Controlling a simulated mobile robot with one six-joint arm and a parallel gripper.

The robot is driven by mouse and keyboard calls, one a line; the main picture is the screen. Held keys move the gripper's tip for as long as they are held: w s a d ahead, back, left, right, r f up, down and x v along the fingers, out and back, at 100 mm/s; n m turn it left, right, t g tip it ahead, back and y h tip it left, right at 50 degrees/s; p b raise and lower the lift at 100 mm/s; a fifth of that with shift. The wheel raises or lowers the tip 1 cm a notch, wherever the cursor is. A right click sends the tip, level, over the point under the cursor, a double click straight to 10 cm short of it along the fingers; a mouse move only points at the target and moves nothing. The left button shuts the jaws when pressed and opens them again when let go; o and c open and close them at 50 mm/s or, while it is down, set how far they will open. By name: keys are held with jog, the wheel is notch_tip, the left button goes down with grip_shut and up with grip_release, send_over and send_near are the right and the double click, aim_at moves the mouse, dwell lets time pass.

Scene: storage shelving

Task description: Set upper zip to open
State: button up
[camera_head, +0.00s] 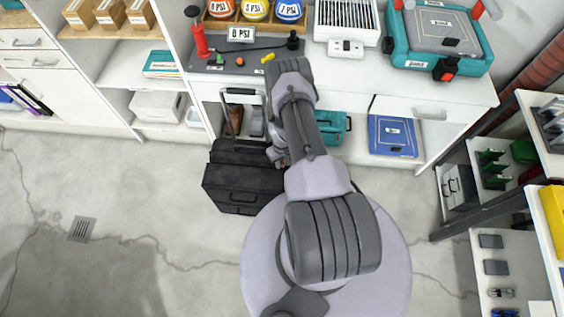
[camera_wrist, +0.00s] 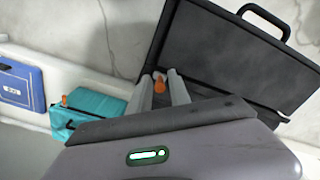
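A black case (camera_head: 242,178) with a front carry handle stands on the floor below my arm in the head view. Its dark panel (camera_wrist: 235,55) and handle (camera_wrist: 266,20) fill the upper right of the wrist view. A small orange piece (camera_wrist: 159,84), possibly a zip pull, shows between the two light grey fingers of my gripper (camera_wrist: 161,76), at the case's near edge. I cannot tell whether the fingers press on it. In the head view the gripper is mostly hidden by my arm at the case's right side. No zip line is clearly visible.
A teal case (camera_wrist: 92,110) and a blue case (camera_wrist: 20,84) sit on a low white shelf beside the black case. A white workbench (camera_head: 400,100) stands behind, and shelving (camera_head: 505,215) is at the right. The floor (camera_head: 130,200) to the left is mostly clear.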

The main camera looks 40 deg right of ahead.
grip_shut()
dwell(1.2)
